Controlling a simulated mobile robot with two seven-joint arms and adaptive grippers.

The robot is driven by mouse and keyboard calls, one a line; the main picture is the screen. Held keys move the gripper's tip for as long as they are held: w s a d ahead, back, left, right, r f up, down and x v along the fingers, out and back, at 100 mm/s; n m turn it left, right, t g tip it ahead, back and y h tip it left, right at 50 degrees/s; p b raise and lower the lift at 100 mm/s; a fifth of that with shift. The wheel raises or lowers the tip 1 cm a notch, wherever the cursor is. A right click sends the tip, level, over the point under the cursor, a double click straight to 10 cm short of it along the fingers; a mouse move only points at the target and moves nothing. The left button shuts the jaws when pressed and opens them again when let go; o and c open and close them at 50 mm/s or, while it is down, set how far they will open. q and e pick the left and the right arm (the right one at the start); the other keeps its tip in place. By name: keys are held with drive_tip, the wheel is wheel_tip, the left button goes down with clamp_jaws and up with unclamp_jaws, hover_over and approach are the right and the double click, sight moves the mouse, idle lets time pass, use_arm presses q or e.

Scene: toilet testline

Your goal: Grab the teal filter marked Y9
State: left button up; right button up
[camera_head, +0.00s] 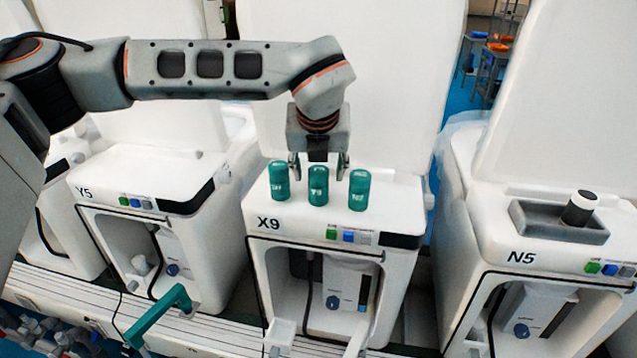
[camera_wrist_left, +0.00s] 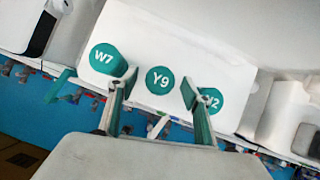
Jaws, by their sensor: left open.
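Three teal filters stand upright in a row on top of the white unit labelled X9 (camera_head: 386,220). The middle one is marked Y9 (camera_head: 318,190); its round top also shows in the left wrist view (camera_wrist_left: 160,80). A filter marked W7 (camera_wrist_left: 107,59) is to its left, in the head view too (camera_head: 279,184). The right filter (camera_head: 359,192) has its mark partly covered by a finger in the wrist view. My left gripper (camera_head: 318,172) points down, open and empty, its fingers to either side of Y9's top. Contact cannot be told. My right gripper is not in view.
Neighbouring white units Y5 (camera_head: 130,180) and N5 (camera_head: 540,256) stand left and right. A tall white lid (camera_head: 385,80) rises behind X9. A teal handle (camera_head: 160,315) juts out at lower left.

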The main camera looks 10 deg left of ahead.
use_arm(q)
drive_tip(key=shift+x, duration=0.9)
drive_tip(key=shift+r, duration=0.1)
drive_tip(key=shift+c, duration=0.3)
drive_tip(key=c, duration=1.2)
drive_tip(key=shift+o, duration=0.2)
